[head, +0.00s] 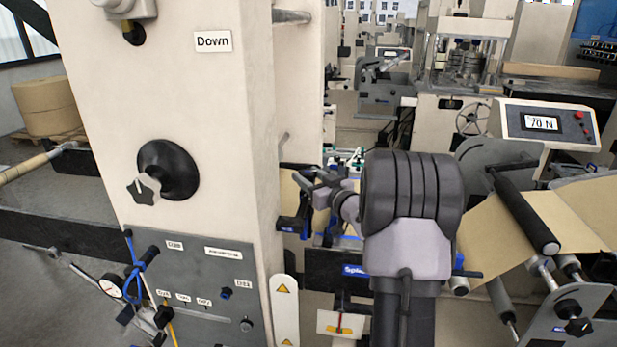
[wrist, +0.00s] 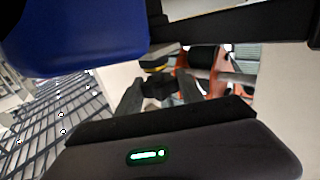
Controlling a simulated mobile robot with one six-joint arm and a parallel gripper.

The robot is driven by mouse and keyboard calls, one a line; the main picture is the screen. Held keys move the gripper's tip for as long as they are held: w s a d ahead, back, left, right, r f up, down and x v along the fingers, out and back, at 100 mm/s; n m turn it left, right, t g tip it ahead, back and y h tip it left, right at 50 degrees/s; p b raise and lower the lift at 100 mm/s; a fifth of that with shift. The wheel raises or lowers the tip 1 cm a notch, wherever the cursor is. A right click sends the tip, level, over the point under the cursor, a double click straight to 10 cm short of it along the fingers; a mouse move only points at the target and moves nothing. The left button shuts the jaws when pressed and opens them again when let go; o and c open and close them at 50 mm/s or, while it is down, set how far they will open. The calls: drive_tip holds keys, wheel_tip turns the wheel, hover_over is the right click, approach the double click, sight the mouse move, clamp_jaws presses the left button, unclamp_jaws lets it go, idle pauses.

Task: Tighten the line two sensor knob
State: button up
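My gripper (head: 316,188) reaches in beside the right side of the beige column, at a dark sensor bracket (head: 290,225) with blue parts. In the wrist view my gripper (wrist: 158,82) shows two dark fingers standing apart. A small black knob-like part (wrist: 158,88) shows between the fingers; I cannot tell whether they touch it, nor whether it is the line two sensor knob. A large blue part (wrist: 75,35) fills the upper left of the wrist view, close to the camera. My arm hides part of the sensor area in the head view.
The beige column (head: 225,110) with a black star knob (head: 143,189) stands left of my arm. A blue "Splice" bar (head: 355,271) crosses below the gripper. Kraft web (head: 560,220) and rollers stand at right, under a display reading 70 N (head: 541,123).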

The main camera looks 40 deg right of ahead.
drive_tip(key=c, duration=0.4)
drive_tip(key=shift+f+b, duration=0.1)
drive_tip(key=shift+b, duration=0.4)
drive_tip(key=m+h+b, duration=0.1)
drive_tip(key=b, duration=0.1)
drive_tip(key=h+b, duration=0.1)
drive_tip(key=b, duration=0.1)
drive_tip(key=shift+w+a+f+m+g+h, duration=0.1)
drive_tip(key=shift+a+f+m+g+h, duration=0.05)
drive_tip(key=shift+f+m+g+h, duration=0.2)
drive_tip(key=m+g+h+b, duration=0.1)
drive_tip(key=m+h+b, duration=0.1)
drive_tip(key=b, duration=0.4)
drive_tip(key=shift+h, duration=0.65)
drive_tip(key=shift+a+r+m+g+h+b, duration=0.15)
drive_tip(key=shift+m+g+h+b, duration=0.5)
drive_tip(key=shift+m+h+b, duration=0.45)
drive_tip(key=shift+r+m+g+h+b, duration=0.2)
drive_tip(key=shift+m+g+h+b, duration=0.05)
drive_tip(key=shift+m+g+h, duration=0.25)
drive_tip(key=shift+r+m+g+h+b, duration=0.25)
drive_tip(key=shift+g+h, duration=0.15)
drive_tip(key=shift+h, duration=0.2)
